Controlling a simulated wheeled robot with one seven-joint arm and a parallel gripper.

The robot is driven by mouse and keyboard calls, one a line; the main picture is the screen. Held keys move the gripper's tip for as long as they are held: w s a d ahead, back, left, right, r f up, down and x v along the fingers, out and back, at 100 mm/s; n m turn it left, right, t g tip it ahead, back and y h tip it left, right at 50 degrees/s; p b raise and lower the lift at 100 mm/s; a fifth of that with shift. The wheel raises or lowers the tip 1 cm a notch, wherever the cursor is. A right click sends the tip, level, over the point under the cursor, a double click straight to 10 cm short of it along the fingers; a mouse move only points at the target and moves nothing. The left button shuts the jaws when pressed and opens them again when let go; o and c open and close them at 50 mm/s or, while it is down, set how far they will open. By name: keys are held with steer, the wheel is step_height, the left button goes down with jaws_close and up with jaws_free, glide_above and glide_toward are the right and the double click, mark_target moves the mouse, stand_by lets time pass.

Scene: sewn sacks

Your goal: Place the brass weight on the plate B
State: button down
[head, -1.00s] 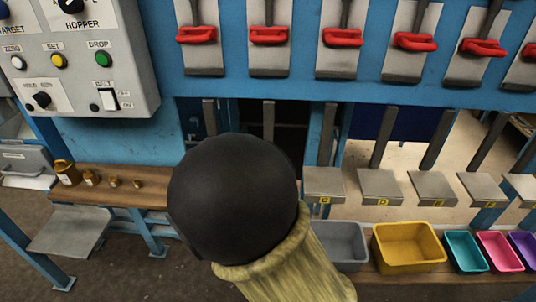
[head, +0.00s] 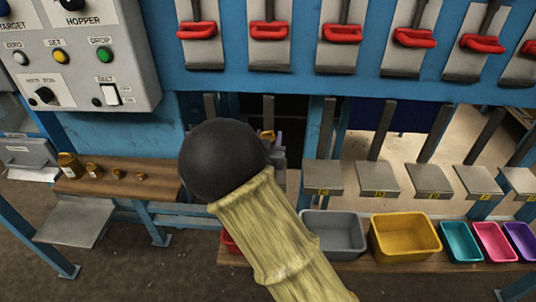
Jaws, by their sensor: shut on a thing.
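My gripper (head: 278,150) shows only in part behind my dark round wrist, in the middle of the head view. It is shut on a brass weight (head: 266,134), of which only a small golden piece shows. The gripper and the weight appear above the row of metal plates; their exact height cannot be told. The plate with a yellow label that seems to read C (head: 323,175) is to the right of my arm. Plate B cannot be made out; the place left of plate C is largely covered by my arm.
Several brass weights (head: 68,165) stand on a wooden shelf (head: 155,188) at left, with a bare metal plate (head: 75,222) before it. More labelled plates (head: 379,178) continue right. Below are a grey bin (head: 333,234) and a yellow bin (head: 405,238). Red handles (head: 269,31) hang above.

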steer(key=shift+f, duration=1.4)
steer(key=shift+s, duration=0.1)
step_height(320, 180, down, 3)
steer(key=shift+r, duration=0.1)
steer(key=shift+w+f, duration=0.2)
steer(key=shift+f, duration=0.35)
steer(key=shift+f, duration=0.15)
steer(key=c, duration=0.7)
jaws_free()
